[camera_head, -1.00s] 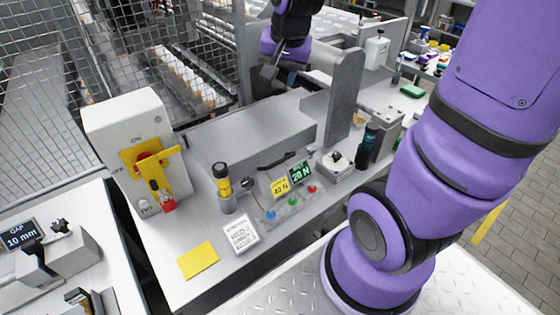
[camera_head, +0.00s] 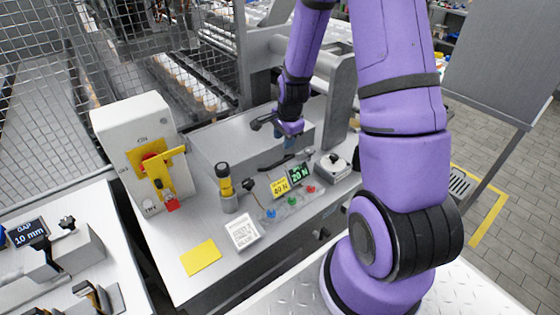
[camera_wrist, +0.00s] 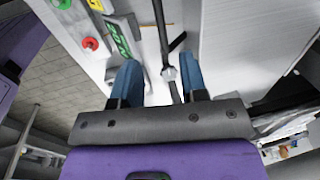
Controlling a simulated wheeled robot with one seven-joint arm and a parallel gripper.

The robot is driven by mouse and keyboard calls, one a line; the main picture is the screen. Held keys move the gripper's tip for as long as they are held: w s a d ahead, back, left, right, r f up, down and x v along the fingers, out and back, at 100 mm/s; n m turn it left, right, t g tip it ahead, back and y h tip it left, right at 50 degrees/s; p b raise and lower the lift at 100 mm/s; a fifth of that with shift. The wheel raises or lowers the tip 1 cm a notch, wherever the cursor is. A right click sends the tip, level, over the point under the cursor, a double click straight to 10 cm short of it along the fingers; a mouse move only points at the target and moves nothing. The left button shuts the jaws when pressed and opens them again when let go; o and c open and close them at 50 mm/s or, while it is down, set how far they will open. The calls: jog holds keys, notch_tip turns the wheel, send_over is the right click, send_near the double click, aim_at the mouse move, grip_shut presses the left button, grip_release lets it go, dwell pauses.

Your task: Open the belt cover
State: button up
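The belt cover (camera_head: 232,142) is a grey metal box lid in the middle of the bench, and it looks closed. A black bar handle (camera_head: 272,163) is on its near side. My gripper (camera_head: 289,143) hangs just above the cover's right part, close behind the handle. In the wrist view, my gripper (camera_wrist: 160,72) has its two blue fingers apart. The black handle (camera_wrist: 163,28) runs down the picture and its end shows between the fingers. I cannot tell whether a finger touches it.
A white switch box (camera_head: 130,125) with a yellow lever stands left of the cover. A yellow-black post (camera_head: 224,180), coloured buttons (camera_head: 293,201) and small 40 N and 20 N displays (camera_head: 299,173) sit in front. A grey upright plate (camera_head: 340,95) rises on the right.

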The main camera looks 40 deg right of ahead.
aim_at(280, 162)
jog(key=f, duration=0.3)
jog(key=w+f, duration=0.1)
jog(key=f, duration=0.3)
jog(key=w+f, duration=0.1)
jog(key=f, duration=0.2)
jog(key=shift+a+f, duration=0.1)
jog(key=shift+f, duration=0.1)
grip_shut()
